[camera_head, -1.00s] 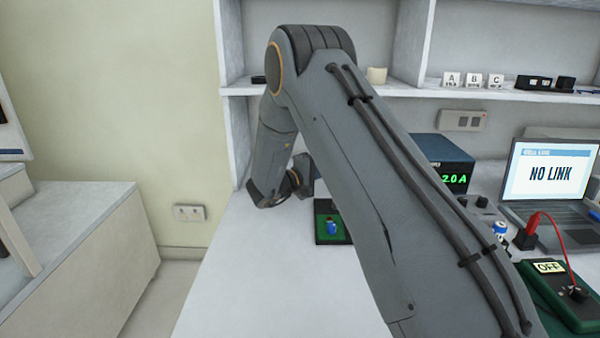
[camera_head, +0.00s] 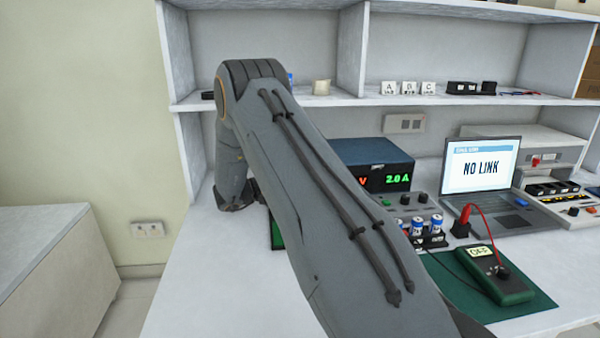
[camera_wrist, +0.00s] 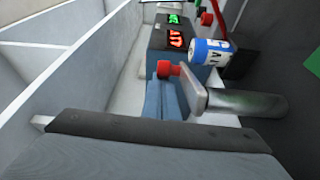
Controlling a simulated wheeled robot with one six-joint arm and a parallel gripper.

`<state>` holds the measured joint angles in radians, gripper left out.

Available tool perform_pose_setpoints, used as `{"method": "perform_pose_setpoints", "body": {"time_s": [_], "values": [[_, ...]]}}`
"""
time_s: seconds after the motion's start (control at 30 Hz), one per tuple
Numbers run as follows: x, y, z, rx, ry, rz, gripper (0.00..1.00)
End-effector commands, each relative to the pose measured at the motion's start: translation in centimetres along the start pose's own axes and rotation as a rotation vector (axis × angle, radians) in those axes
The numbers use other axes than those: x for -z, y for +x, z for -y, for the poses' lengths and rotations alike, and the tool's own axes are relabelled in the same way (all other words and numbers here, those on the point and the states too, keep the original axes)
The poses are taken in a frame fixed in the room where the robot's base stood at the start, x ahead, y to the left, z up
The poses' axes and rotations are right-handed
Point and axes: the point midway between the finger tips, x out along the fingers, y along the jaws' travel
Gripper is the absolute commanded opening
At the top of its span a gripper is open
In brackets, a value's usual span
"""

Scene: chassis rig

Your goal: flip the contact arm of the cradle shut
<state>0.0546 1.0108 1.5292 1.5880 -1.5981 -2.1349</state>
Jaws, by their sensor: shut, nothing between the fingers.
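In the wrist view the contact arm (camera_wrist: 192,88) is a grey metal lever with a red knob at its end, joined to a metal cylinder on the right. A blue and white battery cell (camera_wrist: 210,53) shows just beyond it. My gripper (camera_wrist: 161,86) is shut and empty, its fingertips close beside the red knob; I cannot tell whether they touch. The lever stands off to the side of the cell. In the head view my arm hides the cradle and my gripper; only a strip of the green pad (camera_head: 276,233) shows at its left edge.
The power supply (camera_head: 373,165) stands right of my arm and shows beyond the cell in the wrist view. Several cells (camera_head: 418,228), a multimeter (camera_head: 492,272) and a laptop (camera_head: 481,172) reading NO LINK stand further right. A shelf (camera_head: 350,100) runs above. The bench's front left is clear.

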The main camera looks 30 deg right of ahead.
Motion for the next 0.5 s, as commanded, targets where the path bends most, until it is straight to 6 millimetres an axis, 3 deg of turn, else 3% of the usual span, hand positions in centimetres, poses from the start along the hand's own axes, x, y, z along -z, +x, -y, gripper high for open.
{"method": "perform_pose_setpoints", "body": {"time_s": [0.17, 0.5], "values": [[-0.86, 0.24, -0.14, 0.000, 0.000, -0.001, 0.00], [-0.38, 0.74, 0.04, 0.000, 0.001, -0.001, 0.00]]}}
